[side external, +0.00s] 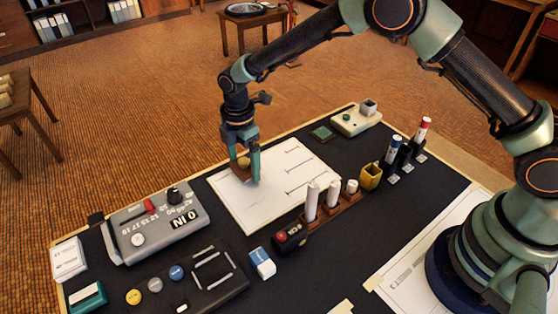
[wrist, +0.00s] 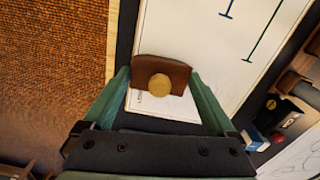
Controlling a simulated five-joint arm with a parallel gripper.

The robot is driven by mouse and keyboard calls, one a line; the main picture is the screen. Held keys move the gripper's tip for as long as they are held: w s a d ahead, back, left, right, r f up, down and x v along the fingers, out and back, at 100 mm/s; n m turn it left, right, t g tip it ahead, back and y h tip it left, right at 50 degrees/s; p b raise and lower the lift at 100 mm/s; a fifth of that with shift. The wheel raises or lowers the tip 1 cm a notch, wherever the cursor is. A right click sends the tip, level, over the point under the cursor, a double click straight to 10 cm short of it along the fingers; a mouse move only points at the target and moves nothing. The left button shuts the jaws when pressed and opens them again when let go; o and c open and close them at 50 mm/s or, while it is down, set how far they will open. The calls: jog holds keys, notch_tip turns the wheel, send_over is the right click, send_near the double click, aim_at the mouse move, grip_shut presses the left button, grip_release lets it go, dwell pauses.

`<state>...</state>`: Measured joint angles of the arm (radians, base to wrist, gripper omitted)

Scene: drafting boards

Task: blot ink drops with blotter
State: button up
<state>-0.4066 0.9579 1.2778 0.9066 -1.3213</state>
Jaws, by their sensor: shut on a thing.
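My gripper (side external: 246,178) is shut on the blotter, a brown curved block (wrist: 148,68) with a round tan knob (side external: 243,162). In the wrist view the green fingers of my gripper (wrist: 159,78) clasp the block from both sides. The blotter is over the left part of a white paper sheet (side external: 270,205); I cannot tell whether it touches it. The sheet carries several thin ruled lines, a blue and a green one showing in the wrist view (wrist: 215,60). I cannot make out ink drops; the blotter hides some paper.
A grey device with a display (side external: 160,225) stands left of the sheet. A wooden rack of white rolls (side external: 333,205), a yellow cup (side external: 371,177) and upright markers (side external: 392,150) stand to the right. A blue-white eraser (side external: 262,264) and a dark button panel (side external: 205,280) lie in front.

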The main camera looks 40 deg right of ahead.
aim_at(224, 184)
dwell(0.4)
jog(key=shift+a+f, duration=0.1)
jog(key=shift+a, duration=2.95)
jog(key=shift+d, duration=0.15)
jog(key=shift+d, duration=2.95)
jog(key=shift+r, duration=3.6)
